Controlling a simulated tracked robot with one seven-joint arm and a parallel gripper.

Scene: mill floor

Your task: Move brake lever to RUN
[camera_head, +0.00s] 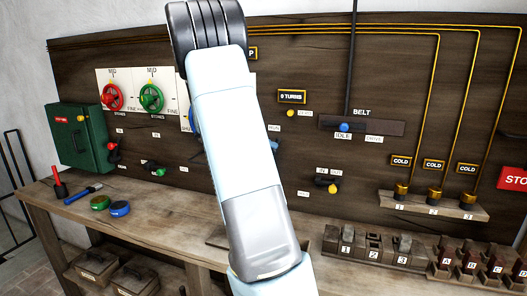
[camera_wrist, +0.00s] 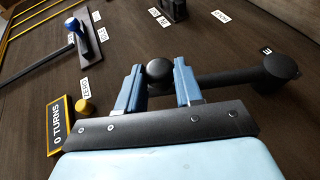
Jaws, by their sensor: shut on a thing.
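The brake lever appears to be the black bar (camera_wrist: 222,83) in the wrist view, running from a round pivot (camera_wrist: 282,67) at right to a black ball knob (camera_wrist: 160,72). My gripper (camera_wrist: 158,66) is shut on this knob, with one blue finger on each side. A small white label (camera_wrist: 221,17) lies on the panel beyond the bar; its word is too small to read surely.
The 0 TURNS sign (camera_wrist: 60,124) and a yellow knob (camera_wrist: 84,106) are close left of my gripper. The belt lever's blue knob (camera_head: 344,127) stands at IDLE. A yellow-knobbed lever (camera_head: 332,188) is lower right. A bench (camera_head: 150,210) with loose tools runs below the panel.

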